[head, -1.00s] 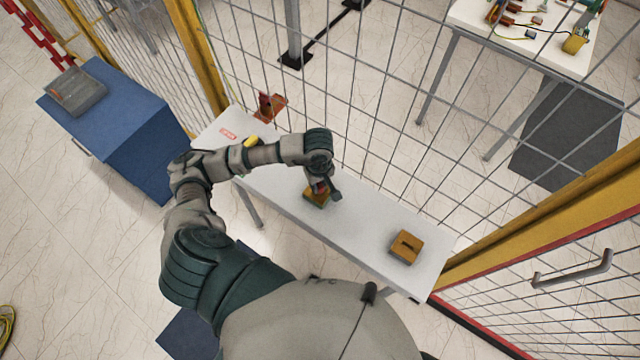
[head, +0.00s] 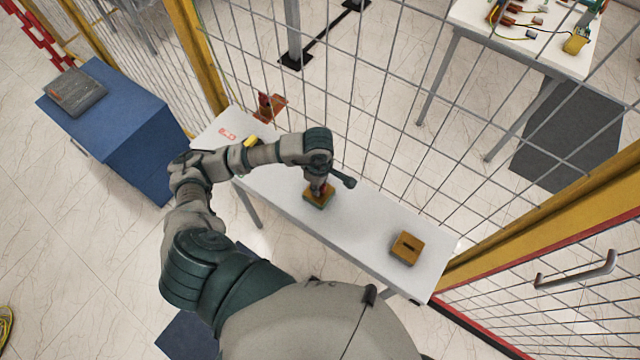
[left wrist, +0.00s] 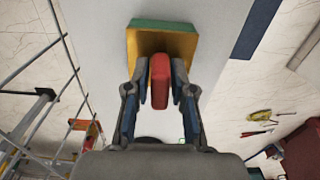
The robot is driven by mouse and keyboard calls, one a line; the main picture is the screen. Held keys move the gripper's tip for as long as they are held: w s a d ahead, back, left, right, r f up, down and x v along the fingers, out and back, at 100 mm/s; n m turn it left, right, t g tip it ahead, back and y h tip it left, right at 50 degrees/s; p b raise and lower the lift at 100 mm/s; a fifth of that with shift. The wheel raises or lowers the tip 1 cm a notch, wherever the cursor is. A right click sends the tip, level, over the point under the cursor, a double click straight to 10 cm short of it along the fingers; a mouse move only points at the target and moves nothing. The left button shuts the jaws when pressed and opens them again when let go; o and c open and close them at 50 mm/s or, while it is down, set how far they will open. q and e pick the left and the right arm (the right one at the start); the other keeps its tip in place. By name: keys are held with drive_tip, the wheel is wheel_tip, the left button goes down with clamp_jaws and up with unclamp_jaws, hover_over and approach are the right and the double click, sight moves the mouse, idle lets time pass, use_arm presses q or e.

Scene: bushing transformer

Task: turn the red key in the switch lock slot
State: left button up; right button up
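The switch lock (head: 316,200) is a small yellow block with a green base on the white table. It also shows in the left wrist view (left wrist: 187,43). The red key (left wrist: 160,80) stands up from it, between the two fingers of my left gripper (left wrist: 160,75). The fingers appear closed against the key's sides. In the head view my left gripper (head: 320,187) is directly above the lock and mostly hides the key. The slot is hidden behind the key. My right gripper is not in view.
A second yellow block with a dark slot (head: 407,248) is on the right of the white table (head: 365,230). A wire fence (head: 380,110) runs behind the table. A blue cabinet (head: 130,130) stands at the left.

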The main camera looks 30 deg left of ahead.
use_arm(q)
drive_tip(key=shift+o, duration=0.9)
wheel_tip(320, 180, up, 12)
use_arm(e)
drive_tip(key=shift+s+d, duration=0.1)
use_arm(q)
drive_tip(key=shift+d, duration=0.1)
